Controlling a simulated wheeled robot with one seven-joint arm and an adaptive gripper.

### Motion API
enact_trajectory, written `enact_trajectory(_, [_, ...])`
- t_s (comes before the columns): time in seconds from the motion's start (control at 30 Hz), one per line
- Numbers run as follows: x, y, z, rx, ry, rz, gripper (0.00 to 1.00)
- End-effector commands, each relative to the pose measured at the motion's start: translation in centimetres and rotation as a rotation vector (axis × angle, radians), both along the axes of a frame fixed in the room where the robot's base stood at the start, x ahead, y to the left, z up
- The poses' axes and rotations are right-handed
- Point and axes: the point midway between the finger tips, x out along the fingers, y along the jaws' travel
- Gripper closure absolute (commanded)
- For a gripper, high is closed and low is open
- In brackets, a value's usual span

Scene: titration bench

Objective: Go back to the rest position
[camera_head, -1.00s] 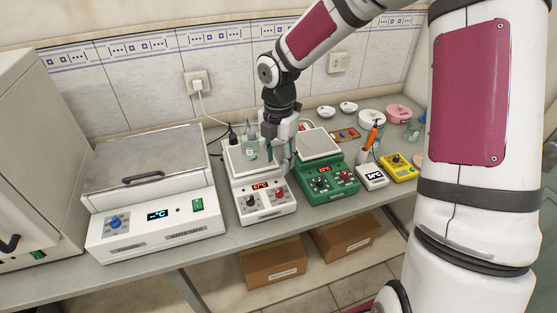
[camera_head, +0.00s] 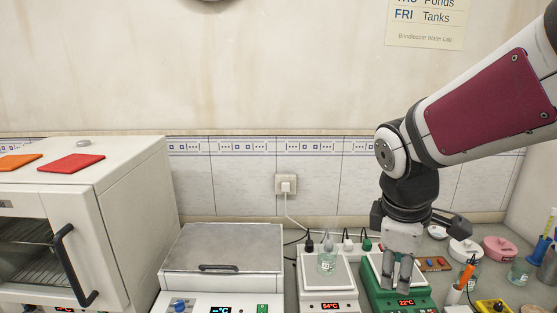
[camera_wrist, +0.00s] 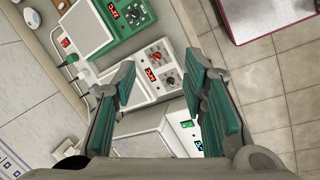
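My gripper (camera_head: 400,282) hangs fingers-down in front of the green hotplate (camera_head: 373,283) in the head view. In the wrist view its two green-padded fingers (camera_wrist: 160,78) are spread wide with nothing between them. The white hotplate's display reads 54 °C and the green one's reads 22 °C. My gripper hides part of the green plate.
A lidded water bath (camera_head: 222,262) and a white oven (camera_head: 120,215) stand on the left. A cable runs to the wall socket (camera_head: 286,184).

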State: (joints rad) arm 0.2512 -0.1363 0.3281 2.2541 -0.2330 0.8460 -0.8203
Motion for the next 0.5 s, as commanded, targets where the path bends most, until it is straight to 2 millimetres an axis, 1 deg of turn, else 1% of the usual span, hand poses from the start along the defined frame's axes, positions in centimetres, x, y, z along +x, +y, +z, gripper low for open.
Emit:
enact_trajectory(0.03, [-1.3,0.1,1.3,0.019,-0.050,-0.084,0.61])
enact_trajectory(0.2, [-5.4,0.3,4.0,0.141,-0.193,-0.389,0.61])
enact_trajectory(0.3, [-7.7,0.6,5.1,0.240,-0.266,-0.559,0.61])
enact_trajectory(0.4, [-9.8,0.9,5.8,0.344,-0.319,-0.706,0.61])
enact_trajectory(0.5, [-11.3,1.1,6.2,0.434,-0.349,-0.820,0.61])
